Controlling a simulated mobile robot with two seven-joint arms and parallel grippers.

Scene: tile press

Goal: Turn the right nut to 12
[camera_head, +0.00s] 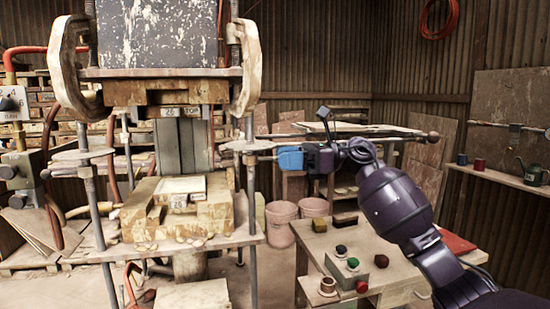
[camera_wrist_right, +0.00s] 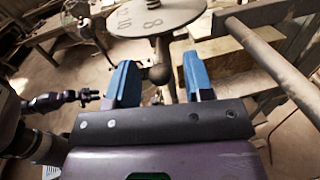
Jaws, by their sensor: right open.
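The right nut (camera_head: 252,145) is a flat grey disc on the press's right threaded post in the head view. In the right wrist view the disc (camera_wrist_right: 150,16) shows numbers including 12, 10 and 8. The knob's link to the disc is partly hidden.
A long rod with a ball end (camera_head: 433,136) runs right, close to my right gripper. The left nut (camera_head: 82,155) is a similar disc on the left post. A table (camera_head: 330,240) with a button box (camera_head: 346,268) stands below my right arm. Two pink buckets (camera_head: 280,222) stand behind.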

